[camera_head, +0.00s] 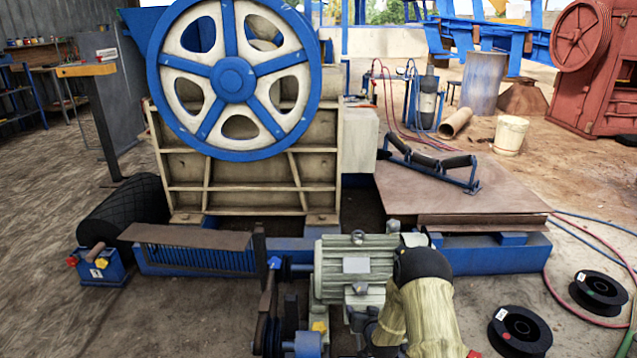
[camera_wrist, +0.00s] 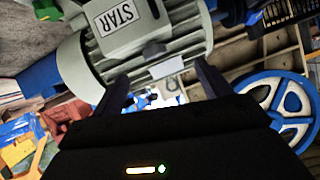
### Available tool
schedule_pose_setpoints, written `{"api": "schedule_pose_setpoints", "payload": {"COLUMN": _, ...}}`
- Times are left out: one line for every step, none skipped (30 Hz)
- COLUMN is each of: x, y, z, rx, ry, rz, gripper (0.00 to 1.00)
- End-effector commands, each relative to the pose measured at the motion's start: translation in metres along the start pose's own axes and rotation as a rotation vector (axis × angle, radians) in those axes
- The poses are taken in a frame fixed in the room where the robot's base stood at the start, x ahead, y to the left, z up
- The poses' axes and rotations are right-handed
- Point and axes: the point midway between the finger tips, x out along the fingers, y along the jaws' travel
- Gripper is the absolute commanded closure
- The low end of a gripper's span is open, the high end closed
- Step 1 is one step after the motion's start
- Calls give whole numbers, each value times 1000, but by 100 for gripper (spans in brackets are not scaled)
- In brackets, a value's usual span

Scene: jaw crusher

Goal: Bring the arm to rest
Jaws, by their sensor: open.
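My gripper (camera_wrist: 162,82) shows in the wrist view with its two dark fingers spread apart and nothing visible between them. It faces a ribbed grey-green electric motor (camera_wrist: 190,30), with a terminal box (camera_wrist: 124,18) marked STAR. The distance to the motor, and whether a finger touches it, cannot be told. In the head view the motor (camera_head: 370,268) stands at the bottom middle. My arm (camera_head: 432,315) is bent beside its right end, and I cannot make out the fingers there.
The jaw crusher with its blue and white flywheel (camera_head: 232,80) stands behind the motor. A roller frame (camera_head: 430,160) lies on stacked plates (camera_head: 480,203) to the right. Black spools (camera_head: 519,331) and hoses lie at the lower right. The left floor is mostly open.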

Motion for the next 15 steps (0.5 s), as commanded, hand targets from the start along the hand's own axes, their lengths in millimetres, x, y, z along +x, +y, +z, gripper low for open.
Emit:
{"api": "schedule_pose_setpoints", "payload": {"x": -10, "y": -4, "z": -15, "rx": -12, "ry": -25, "rz": 5, "gripper": 23}}
{"api": "schedule_pose_setpoints", "payload": {"x": -16, "y": -5, "z": -21, "rx": -19, "ry": -44, "rz": 9, "gripper": 23}}
{"api": "schedule_pose_setpoints", "payload": {"x": -24, "y": -6, "z": -28, "rx": -28, "ry": -72, "rz": 15, "gripper": 23}}
{"api": "schedule_pose_setpoints", "payload": {"x": -30, "y": -8, "z": -33, "rx": -35, "ry": -91, "rz": 19, "gripper": 23}}
{"api": "schedule_pose_setpoints", "payload": {"x": -38, "y": -9, "z": -38, "rx": -41, "ry": -111, "rz": 24, "gripper": 23}}
{"api": "schedule_pose_setpoints", "payload": {"x": -47, "y": -10, "z": -44, "rx": -48, "ry": -138, "rz": 30, "gripper": 23}}
{"api": "schedule_pose_setpoints", "payload": {"x": -54, "y": -11, "z": -49, "rx": -54, "ry": -157, "rz": 34, "gripper": 23}}
{"api": "schedule_pose_setpoints", "payload": {"x": -62, "y": -12, "z": -54, "rx": -59, "ry": -177, "rz": 39, "gripper": 23}}
{"api": "schedule_pose_setpoints", "payload": {"x": -73, "y": -14, "z": -59, "rx": -65, "ry": -202, "rz": 45, "gripper": 23}}
{"api": "schedule_pose_setpoints", "payload": {"x": -81, "y": -15, "z": -63, "rx": -70, "ry": -223, "rz": 50, "gripper": 23}}
{"api": "schedule_pose_setpoints", "payload": {"x": -90, "y": -16, "z": -67, "rx": -75, "ry": -242, "rz": 54, "gripper": 23}}
{"api": "schedule_pose_setpoints", "payload": {"x": -101, "y": -18, "z": -71, "rx": -81, "ry": -268, "rz": 60, "gripper": 23}}
{"api": "schedule_pose_setpoints", "payload": {"x": -110, "y": -19, "z": -74, "rx": -86, "ry": -288, "rz": 65, "gripper": 23}}
{"api": "schedule_pose_setpoints", "payload": {"x": -120, "y": -20, "z": -77, "rx": -90, "ry": -307, "rz": 69, "gripper": 23}}
{"api": "schedule_pose_setpoints", "payload": {"x": -133, "y": -21, "z": -80, "rx": -96, "ry": -335, "rz": 75, "gripper": 23}}
